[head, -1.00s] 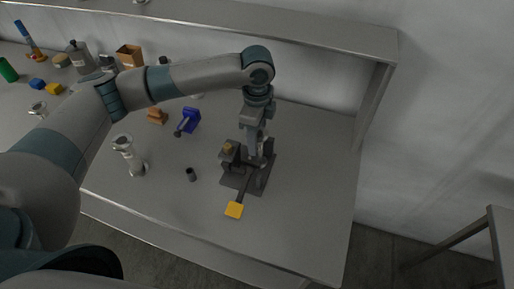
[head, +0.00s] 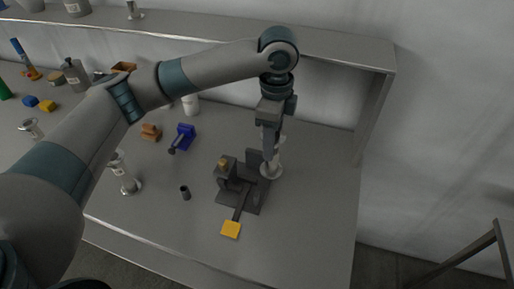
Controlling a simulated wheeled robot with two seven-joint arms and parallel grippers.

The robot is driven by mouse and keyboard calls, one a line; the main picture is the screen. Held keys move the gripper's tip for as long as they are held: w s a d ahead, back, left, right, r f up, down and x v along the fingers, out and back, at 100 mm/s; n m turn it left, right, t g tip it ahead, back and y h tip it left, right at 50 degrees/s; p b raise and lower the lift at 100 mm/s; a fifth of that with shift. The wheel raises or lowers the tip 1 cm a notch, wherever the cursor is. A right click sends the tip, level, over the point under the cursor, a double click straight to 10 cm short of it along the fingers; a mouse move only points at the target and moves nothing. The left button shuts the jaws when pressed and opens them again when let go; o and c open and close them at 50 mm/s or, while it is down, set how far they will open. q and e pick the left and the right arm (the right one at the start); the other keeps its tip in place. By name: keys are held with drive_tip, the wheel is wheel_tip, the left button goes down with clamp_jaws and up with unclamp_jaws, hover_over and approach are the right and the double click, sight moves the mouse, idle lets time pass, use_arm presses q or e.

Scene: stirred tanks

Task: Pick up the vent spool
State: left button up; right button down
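My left gripper (head: 269,146) reaches down from above at the back right of a dark clamp fixture (head: 227,193). It appears shut on a pale metal flanged spool, which I take as the vent spool (head: 271,171). The spool is roughly upright, with its lower flange showing at the fixture's back right edge. The fingers hide much of its body, and I cannot tell whether its base touches anything. Another flanged spool with a label (head: 122,174) stands on the bench at the left, partly behind my arm. My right gripper is not in view.
The fixture's lever with a yellow pad (head: 231,229) points to the front. A small dark cylinder (head: 185,192), a blue clamp (head: 184,136) and an orange-brown block (head: 151,131) are left of it. A shelf (head: 330,57) runs above the back. The bench's right side is clear.

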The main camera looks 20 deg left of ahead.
use_arm(q)
drive_tip(key=d+r+b, duration=0.1)
drive_tip(key=d+r, duration=0.3)
drive_tip(key=d, duration=0.2)
drive_tip(key=shift+s+d+b, duration=0.25)
drive_tip(key=shift+s+b, duration=0.1)
drive_tip(key=shift+s, duration=0.1)
drive_tip(key=shift+s+f, duration=0.1)
